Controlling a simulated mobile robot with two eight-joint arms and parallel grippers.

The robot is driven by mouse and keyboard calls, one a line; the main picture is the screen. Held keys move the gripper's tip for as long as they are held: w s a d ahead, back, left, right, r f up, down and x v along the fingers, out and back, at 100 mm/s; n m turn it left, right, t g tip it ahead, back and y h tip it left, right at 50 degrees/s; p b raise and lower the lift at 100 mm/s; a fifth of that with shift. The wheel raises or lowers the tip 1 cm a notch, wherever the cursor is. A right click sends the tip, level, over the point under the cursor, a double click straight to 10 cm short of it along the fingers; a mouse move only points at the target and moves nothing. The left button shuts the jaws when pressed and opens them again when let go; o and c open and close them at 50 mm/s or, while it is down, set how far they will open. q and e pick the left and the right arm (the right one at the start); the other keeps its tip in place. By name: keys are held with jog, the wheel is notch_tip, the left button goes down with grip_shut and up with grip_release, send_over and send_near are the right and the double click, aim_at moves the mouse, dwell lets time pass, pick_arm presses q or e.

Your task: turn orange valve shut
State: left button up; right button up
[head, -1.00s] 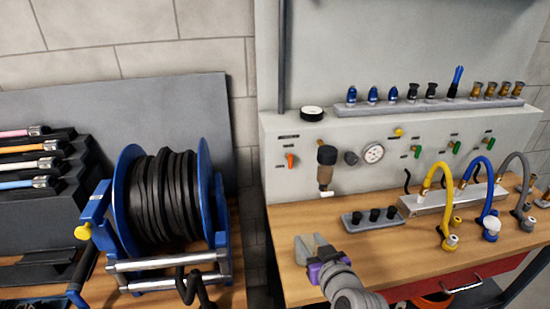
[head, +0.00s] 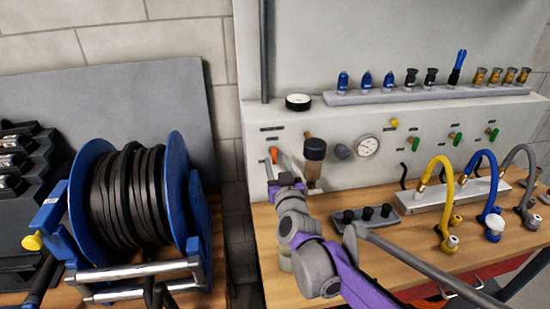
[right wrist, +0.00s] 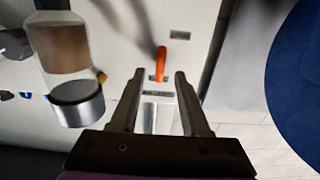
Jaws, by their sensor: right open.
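The orange valve (head: 274,155) is a small lever on the left end of the light grey panel. In the right wrist view the orange valve (right wrist: 161,64) stands upright in the picture, just beyond the fingertips and between their lines. My right gripper (head: 278,167) is open and empty, close in front of the valve. In the right wrist view both fingers of the right gripper (right wrist: 157,82) show apart, one on each side of the valve; I cannot tell whether either touches it. My left gripper is not in view.
A filter with a brown bowl (head: 314,150) hangs just right of the valve, and shows in the right wrist view (right wrist: 60,45). A gauge (head: 367,145) and green valves (head: 414,144) lie further right. A blue hose reel (head: 180,190) stands left.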

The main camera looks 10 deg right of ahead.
aim_at(275, 157)
jog(key=shift+w, duration=1.55)
jog(key=shift+c, duration=0.2)
grip_shut()
